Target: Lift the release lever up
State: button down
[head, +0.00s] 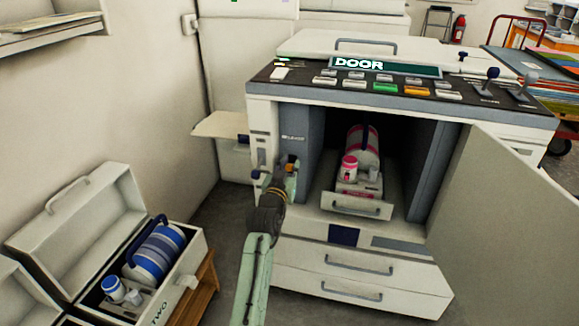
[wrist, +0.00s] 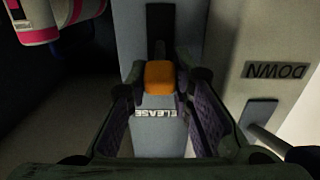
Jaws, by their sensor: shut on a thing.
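The release lever has an orange knob (head: 290,160) on the inner left side of the machine's open front. In the wrist view the orange knob (wrist: 160,75) sits between my two fingers, against a grey panel with a dark slot (wrist: 160,30) and a label reading RELEASE (wrist: 160,113), upside down there. My gripper (head: 289,168) is shut on the knob, and it also shows in the wrist view (wrist: 161,82). The fingers partly hide the lever in the head view.
The machine's door (head: 510,200) stands open to the right. Inside is a pulled-out tray (head: 358,208) with a pink-banded drum (head: 362,144). A second lever (wrist: 265,130) is close beside my gripper, near a DOWN label (wrist: 277,70). An open case (head: 190,255) holds a blue drum (head: 157,252) at lower left.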

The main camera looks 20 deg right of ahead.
jog(key=shift+w+r+g+p, duration=0.1)
jog(key=shift+r+g+p, duration=0.3)
jog(key=shift+p, duration=0.45)
jog(key=shift+d+p, duration=0.1)
jog(key=shift+p, duration=0.25)
jog(key=shift+f, duration=0.2)
jog(key=c, duration=1.7)
grip_release()
jog(key=v, duration=1.2)
jog(key=shift+d+r, duration=0.1)
jog(key=shift+r, duration=0.15)
